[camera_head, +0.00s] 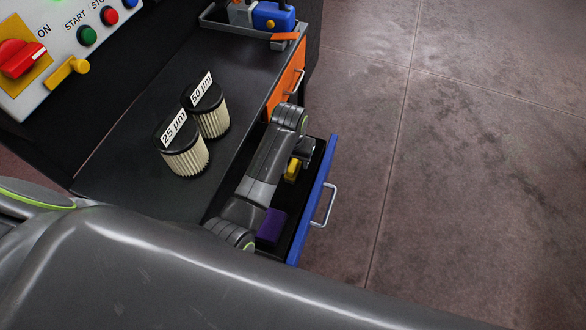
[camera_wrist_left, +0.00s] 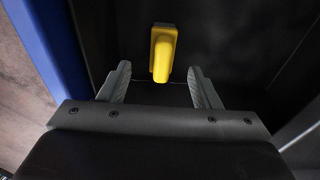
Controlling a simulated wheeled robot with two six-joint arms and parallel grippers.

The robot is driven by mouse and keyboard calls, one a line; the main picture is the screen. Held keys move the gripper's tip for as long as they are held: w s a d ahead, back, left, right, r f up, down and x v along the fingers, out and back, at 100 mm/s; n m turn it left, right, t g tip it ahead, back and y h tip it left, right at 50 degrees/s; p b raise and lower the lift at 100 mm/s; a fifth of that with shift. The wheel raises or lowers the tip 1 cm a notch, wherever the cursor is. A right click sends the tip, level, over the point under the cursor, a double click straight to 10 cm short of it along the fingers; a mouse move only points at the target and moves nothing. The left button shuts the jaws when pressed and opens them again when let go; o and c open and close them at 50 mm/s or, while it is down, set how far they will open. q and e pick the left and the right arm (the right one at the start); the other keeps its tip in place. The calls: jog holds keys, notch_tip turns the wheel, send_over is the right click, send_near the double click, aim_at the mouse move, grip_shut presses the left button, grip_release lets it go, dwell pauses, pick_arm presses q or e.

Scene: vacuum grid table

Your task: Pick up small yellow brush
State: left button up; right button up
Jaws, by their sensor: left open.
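The small yellow brush (camera_wrist_left: 162,55) lies on the dark floor of the open blue-fronted drawer (camera_head: 327,190). In the head view, a yellow part of the brush (camera_head: 292,170) shows beside my left arm. My left gripper (camera_wrist_left: 160,82) is open, its two fingers spread apart. In the wrist view the brush lies just beyond the fingertips, roughly centred between them, and nothing is held. In the head view my left gripper (camera_head: 303,150) is inside the drawer area, partly hidden by my arm. My right gripper is not seen.
A purple block-like item (camera_head: 270,226) lies at the drawer's near end. Two filters, labelled 25 µm (camera_head: 184,160) and 50 µm (camera_head: 210,120), stand on the dark worktop. A tray (camera_head: 222,26) with a blue item sits at the back. Drawer walls bound the gripper closely.

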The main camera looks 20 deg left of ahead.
aim_at(293, 163)
pick_arm(q)
jog(key=shift+w+a+f, duration=0.1)
jog(key=shift+w+f, duration=0.1)
jog(key=shift+f, duration=0.95)
jog(key=shift+w+f, duration=0.25)
jog(key=shift+f, duration=0.95)
jog(key=shift+w+a+f, duration=0.1)
jog(key=shift+w+f, duration=0.1)
jog(key=shift+f, duration=0.95)
jog(key=c, duration=1.1)
jog(key=shift+c, duration=0.2)
jog(key=shift+r, duration=0.1)
notch_tip(293, 163, up, 10)
jog(key=shift+f, duration=0.1)
